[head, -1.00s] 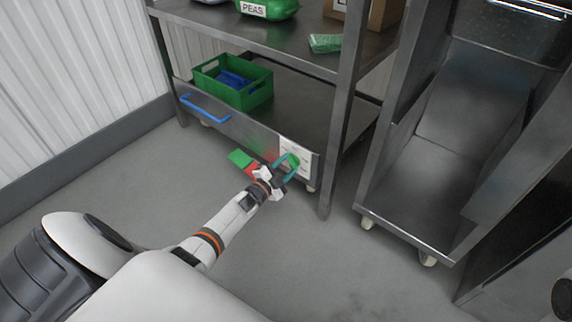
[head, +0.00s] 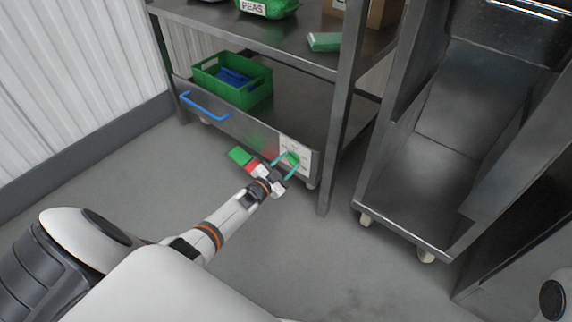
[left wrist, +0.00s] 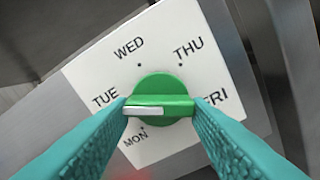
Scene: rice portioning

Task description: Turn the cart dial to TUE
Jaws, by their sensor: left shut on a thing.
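The green dial (left wrist: 160,85) sits on a white plate (left wrist: 190,40) marked MON, TUE, WED, THU and FRI. In the head view the dial plate (head: 302,148) is on the cart's low front panel, at its right end. The white mark on the dial's grip bar points left, between TUE and MON. My left gripper (left wrist: 158,106) is shut on the bar, one teal finger at each end. It also shows at the dial in the head view (head: 288,162). The fingers hide part of the plate near TUE and FRI. My right gripper is not in view.
The cart (head: 235,125) has a blue handle (head: 205,107) on its front panel. A green crate (head: 245,95) with blue things stands on its lower shelf; a peas bag (head: 270,8) is above. A metal wheeled unit (head: 400,215) stands at right. The floor before the cart is clear.

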